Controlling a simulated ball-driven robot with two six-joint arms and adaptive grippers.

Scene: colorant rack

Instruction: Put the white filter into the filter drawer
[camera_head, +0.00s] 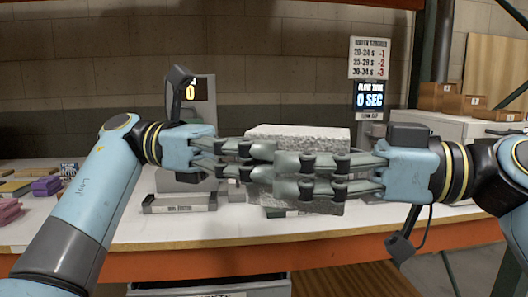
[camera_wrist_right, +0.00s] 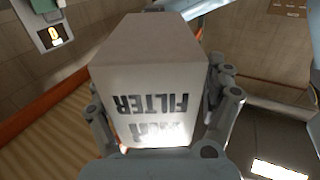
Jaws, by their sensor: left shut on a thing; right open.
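The white filter (camera_head: 298,132) is a pale, speckled block held above the table in the middle of the head view. In the right wrist view the filter (camera_wrist_right: 150,65) shows upside-down dark lettering including "FILTER". My left gripper (camera_head: 262,163) is shut on the filter from the left. My right gripper (camera_head: 270,178) is open, with its fingers reaching in front of the filter from the right. In the right wrist view its fingers lie on both sides of the filter. The fingers hide much of the block. I cannot tell which part is the filter drawer.
A grey labelled tray (camera_head: 180,203) sits on the white table (camera_head: 120,225). An open drawer (camera_head: 205,290) shows below the table's orange front edge. Purple and pink items (camera_head: 45,187) lie at left. A sign (camera_head: 370,57) and timer display (camera_head: 370,98) stand behind.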

